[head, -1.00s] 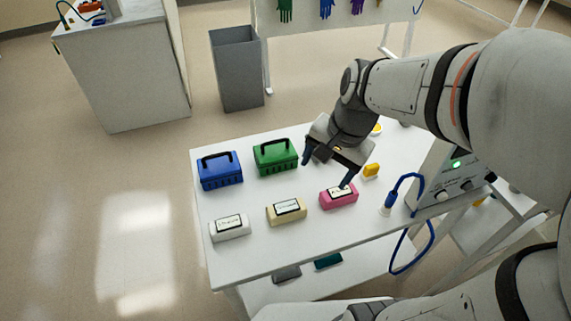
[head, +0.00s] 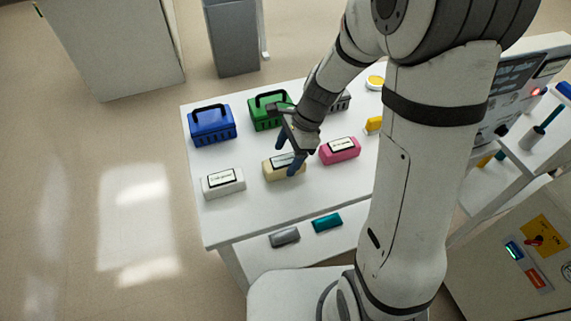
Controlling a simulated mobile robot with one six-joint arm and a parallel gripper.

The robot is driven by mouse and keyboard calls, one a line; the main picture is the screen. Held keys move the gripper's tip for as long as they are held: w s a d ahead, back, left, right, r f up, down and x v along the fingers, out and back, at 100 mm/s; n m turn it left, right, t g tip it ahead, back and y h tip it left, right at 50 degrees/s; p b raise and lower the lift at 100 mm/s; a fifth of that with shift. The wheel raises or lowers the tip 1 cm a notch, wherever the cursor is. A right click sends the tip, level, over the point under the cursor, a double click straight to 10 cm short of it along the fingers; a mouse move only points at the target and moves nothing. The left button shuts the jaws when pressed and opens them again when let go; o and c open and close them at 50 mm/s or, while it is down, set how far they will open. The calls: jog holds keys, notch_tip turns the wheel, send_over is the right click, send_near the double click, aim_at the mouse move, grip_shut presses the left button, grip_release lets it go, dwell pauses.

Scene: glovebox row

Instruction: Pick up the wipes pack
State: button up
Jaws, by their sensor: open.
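Three labelled packs stand in a row on the white table (head: 235,230): a white pack (head: 232,189), a beige pack (head: 271,173) and a pink pack (head: 349,156). Their label text is too small to read, so I cannot tell which one is the wipes pack. My gripper (head: 288,154) is open, its dark blue fingers at the beige pack. One finger hides part of that pack's front right side. I cannot tell whether the fingers touch it or hang just above it.
A blue basket (head: 212,128) and a green basket (head: 262,122) stand behind the packs. A yellow item (head: 374,124) is right of the pink pack. A grey block (head: 285,237) and a teal block (head: 327,222) lie on the lower shelf. The table's front left is clear.

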jog(key=shift+x, duration=1.25)
jog(key=c, duration=1.1)
